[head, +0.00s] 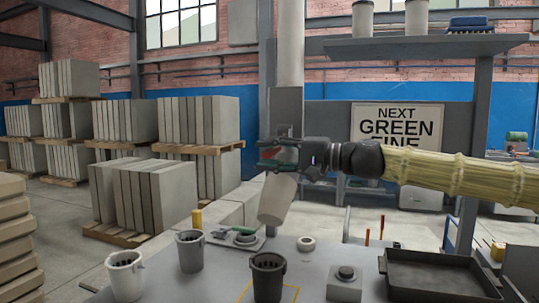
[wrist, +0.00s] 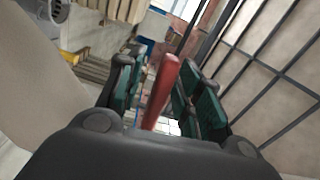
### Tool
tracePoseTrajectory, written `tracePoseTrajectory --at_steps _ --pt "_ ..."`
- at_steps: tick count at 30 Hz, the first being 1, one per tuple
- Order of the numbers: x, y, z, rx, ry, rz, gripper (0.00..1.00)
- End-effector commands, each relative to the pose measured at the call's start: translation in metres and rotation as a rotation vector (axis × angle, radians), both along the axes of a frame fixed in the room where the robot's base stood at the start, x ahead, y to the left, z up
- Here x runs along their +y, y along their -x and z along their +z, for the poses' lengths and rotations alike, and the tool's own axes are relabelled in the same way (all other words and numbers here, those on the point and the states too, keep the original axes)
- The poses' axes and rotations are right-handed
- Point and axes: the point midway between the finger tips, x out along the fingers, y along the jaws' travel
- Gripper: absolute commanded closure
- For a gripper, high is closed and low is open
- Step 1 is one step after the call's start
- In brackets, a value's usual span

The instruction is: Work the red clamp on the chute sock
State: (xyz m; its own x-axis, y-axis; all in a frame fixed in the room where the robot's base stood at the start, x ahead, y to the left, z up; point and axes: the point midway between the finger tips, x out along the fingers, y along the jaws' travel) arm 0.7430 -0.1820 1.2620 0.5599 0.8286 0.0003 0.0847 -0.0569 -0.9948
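The red clamp shows as a red lever (wrist: 164,85) in the wrist view, standing between my gripper's two teal-padded fingers. In the head view a little of its red (head: 288,154) shows between the fingers. My gripper (head: 270,154) is at the chute's lower end, its fingers spread around the lever. Gaps show beside the lever, but whether one pad touches it is hard to tell. The pale chute sock (head: 277,199) hangs below my gripper, its lower end tilted left. The clamp's body is mostly hidden by my gripper.
A dark bucket (head: 268,278) stands on the bench under the sock, by a yellow outline. A grey bucket (head: 190,252) and a white bucket (head: 125,276) stand left. A button box (head: 344,284) and a black tray (head: 438,259) are right. A shelf (head: 420,45) is above.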

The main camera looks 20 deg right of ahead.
Motion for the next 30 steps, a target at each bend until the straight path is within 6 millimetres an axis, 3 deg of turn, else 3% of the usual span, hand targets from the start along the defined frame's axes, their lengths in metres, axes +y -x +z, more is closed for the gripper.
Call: tracePoseTrajectory --at_steps 8,30 --pt "-0.007 0.005 0.001 -0.001 0.0 -0.001 0.64" --pt "-0.071 0.047 0.001 -0.001 0.0 0.0 0.64"
